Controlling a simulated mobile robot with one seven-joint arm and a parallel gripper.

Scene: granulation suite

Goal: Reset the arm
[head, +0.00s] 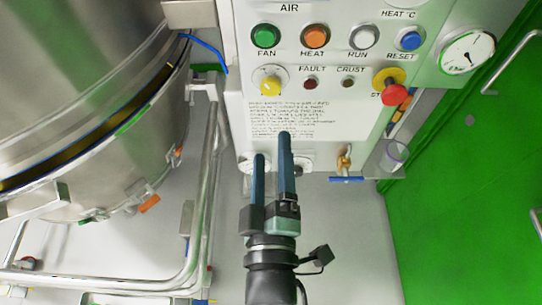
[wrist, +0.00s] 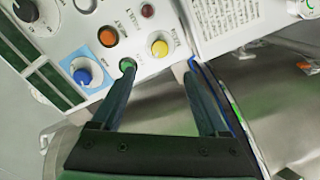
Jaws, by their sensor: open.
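My gripper (head: 272,147) is open and empty. In the head view it points up toward the lower part of a pale control panel (head: 360,110), with its long dark fingers apart in front of the printed text. In the wrist view, my gripper (wrist: 160,75) has its fingers spread on both sides of the picture's middle. A green button (wrist: 127,65) shows near the left fingertip, and a yellow knob (wrist: 159,48) lies between the tips. I cannot tell whether the fingers touch the panel.
A large steel vessel (head: 90,90) and metal pipe rails (head: 205,180) fill the left. A red stop button (head: 395,95) juts from the panel's right side. A brass valve (head: 344,160) hangs below the panel. A green door (head: 470,170) is at right. Pale floor (head: 350,240) is clear below.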

